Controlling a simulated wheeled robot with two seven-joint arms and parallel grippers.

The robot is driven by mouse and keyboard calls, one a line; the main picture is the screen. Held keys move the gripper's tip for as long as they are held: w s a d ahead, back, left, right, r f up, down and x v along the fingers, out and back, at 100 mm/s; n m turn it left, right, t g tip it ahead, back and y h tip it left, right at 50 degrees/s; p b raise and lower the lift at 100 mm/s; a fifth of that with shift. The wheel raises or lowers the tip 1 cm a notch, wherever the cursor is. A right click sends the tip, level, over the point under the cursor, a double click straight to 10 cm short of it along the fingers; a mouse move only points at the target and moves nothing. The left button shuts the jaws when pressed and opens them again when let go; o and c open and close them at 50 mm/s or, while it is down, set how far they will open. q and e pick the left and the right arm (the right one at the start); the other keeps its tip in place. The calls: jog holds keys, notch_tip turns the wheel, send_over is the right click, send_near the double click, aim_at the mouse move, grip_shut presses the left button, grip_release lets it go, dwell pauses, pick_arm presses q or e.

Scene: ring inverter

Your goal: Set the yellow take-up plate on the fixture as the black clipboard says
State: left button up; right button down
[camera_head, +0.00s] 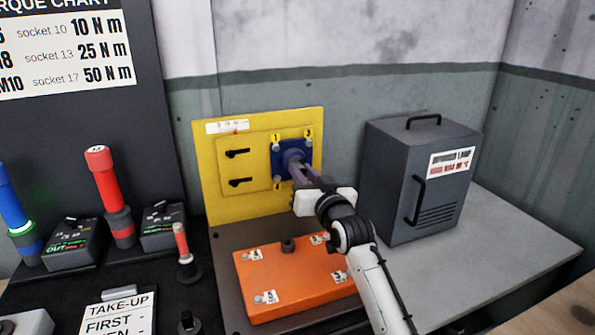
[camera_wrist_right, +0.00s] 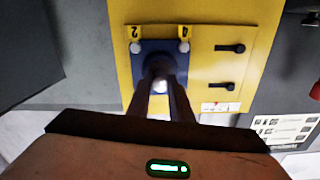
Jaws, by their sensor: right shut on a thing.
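A yellow upright board (camera_head: 222,205) stands at the back of the bench. On it is a smaller yellow plate (camera_head: 229,170) with two black slotted pieces and a blue square part (camera_head: 278,160) with pale round bolt heads at its corners. Yellow number tags sit beside these. My right gripper (camera_head: 296,166) is shut on the round centre knob of the blue part; its fingers cover much of it. In the right wrist view the blue part (camera_wrist_right: 143,65) is seen beyond the fingers. The clipboard sheet (camera_head: 117,312) reads TAKE-UP FIRST, cut off at the bottom. My left gripper is out of view.
An orange block (camera_head: 282,285) with white corner tags lies in front of the board. A grey lamp cabinet (camera_head: 420,180) stands to the right. Red (camera_head: 106,180) and blue (camera_head: 15,205) handled tools and small boxes stand left. The grey bench top at far right is clear.

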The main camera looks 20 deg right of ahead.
jog(key=c, duration=1.6)
grip_release()
jog(key=shift+s, duration=0.1)
jog(key=s, duration=1)
jog(key=shift+d, duration=0.15)
